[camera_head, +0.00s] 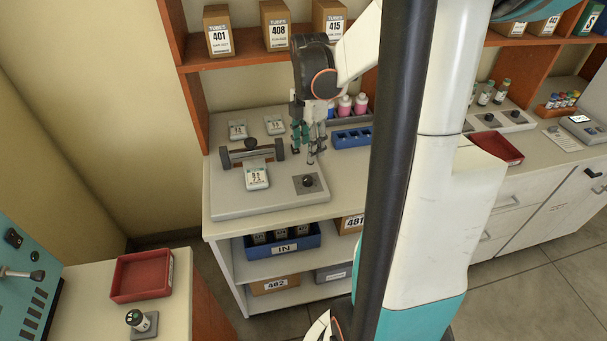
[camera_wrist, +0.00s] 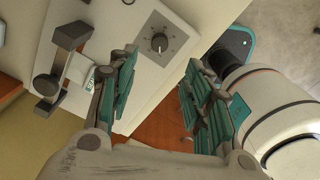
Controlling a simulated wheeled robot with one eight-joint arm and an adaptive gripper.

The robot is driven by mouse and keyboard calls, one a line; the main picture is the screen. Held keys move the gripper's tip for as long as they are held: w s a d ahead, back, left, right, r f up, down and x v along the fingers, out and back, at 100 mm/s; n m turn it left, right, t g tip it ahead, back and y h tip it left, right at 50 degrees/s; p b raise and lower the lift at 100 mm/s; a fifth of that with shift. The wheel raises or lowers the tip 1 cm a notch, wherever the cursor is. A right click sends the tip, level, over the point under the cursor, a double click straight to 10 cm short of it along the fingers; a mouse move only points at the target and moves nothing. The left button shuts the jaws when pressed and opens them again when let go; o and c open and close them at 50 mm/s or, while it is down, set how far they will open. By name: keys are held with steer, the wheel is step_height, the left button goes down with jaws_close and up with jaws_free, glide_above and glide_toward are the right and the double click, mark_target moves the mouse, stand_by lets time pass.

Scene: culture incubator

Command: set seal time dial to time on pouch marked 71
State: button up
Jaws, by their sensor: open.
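The sealer (camera_head: 228,206) is a pale flat unit on the counter, with a dark bar across its back. Its seal time dial (camera_head: 308,181) is a black knob on a dark square plate at the right front. It also shows in the wrist view (camera_wrist: 159,43), with marks around it too small to read. A white pouch (camera_head: 257,178) lies on the sealer under the bar; its print is too small to read surely. Two more white pouches (camera_head: 238,130) (camera_head: 275,125) lie behind. My gripper (camera_head: 304,153) is open and empty, above and behind the dial, fingers pointing down.
A blue rack (camera_head: 352,138) stands right of my gripper, with pink-capped bottles (camera_head: 345,106) behind. Boxes (camera_head: 219,36) fill the shelf above. A blue IN bin (camera_head: 283,245) sits on the shelf below. A red tray (camera_head: 141,277) is at the lower left.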

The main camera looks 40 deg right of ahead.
mark_target(308, 179)
step_height(308, 179, down, 12)
steer(key=b, duration=0.4)
steer(key=shift+c, duration=0.5)
steer(key=c, duration=1)
